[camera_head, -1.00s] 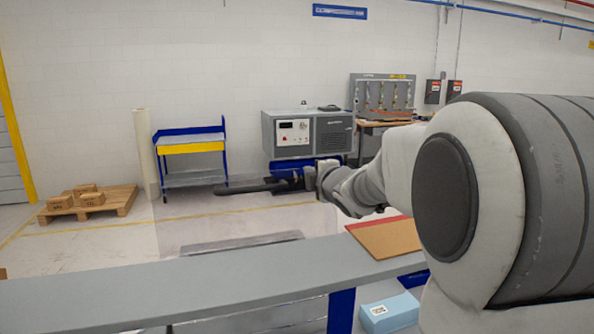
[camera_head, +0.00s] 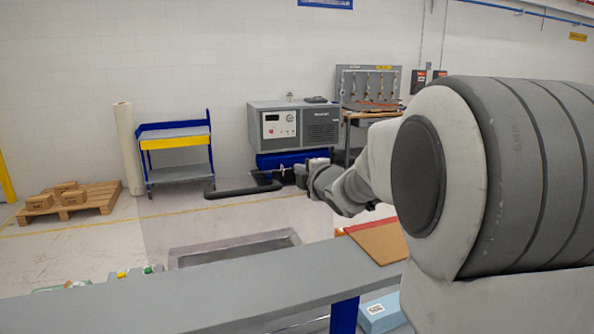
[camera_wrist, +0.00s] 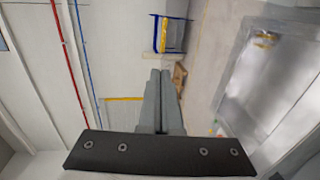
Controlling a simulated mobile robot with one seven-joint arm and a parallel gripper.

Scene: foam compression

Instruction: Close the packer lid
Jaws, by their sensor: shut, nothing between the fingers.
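The packer shows in the head view as a grey metal-rimmed recess (camera_head: 235,248) behind the near counter. A faint see-through panel (camera_head: 170,222), apparently the lid, stands raised over it, with a dark bar (camera_head: 245,191) near its top edge. I cannot tell for certain that the bar belongs to the lid. My gripper (camera_head: 302,176) is right of the bar, close to its right end in the picture; contact cannot be told. In the wrist view my gripper (camera_wrist: 160,75) has its fingers together and empty. A shiny pale panel or metal surface (camera_wrist: 272,85) lies to its right.
A grey counter (camera_head: 190,300) crosses the foreground. A brown board (camera_head: 380,242) lies beside my arm, and a blue box (camera_head: 380,315) sits low at the right. A cart (camera_head: 176,155), a wooden pallet (camera_head: 105,196) and a grey machine (camera_head: 295,128) stand behind.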

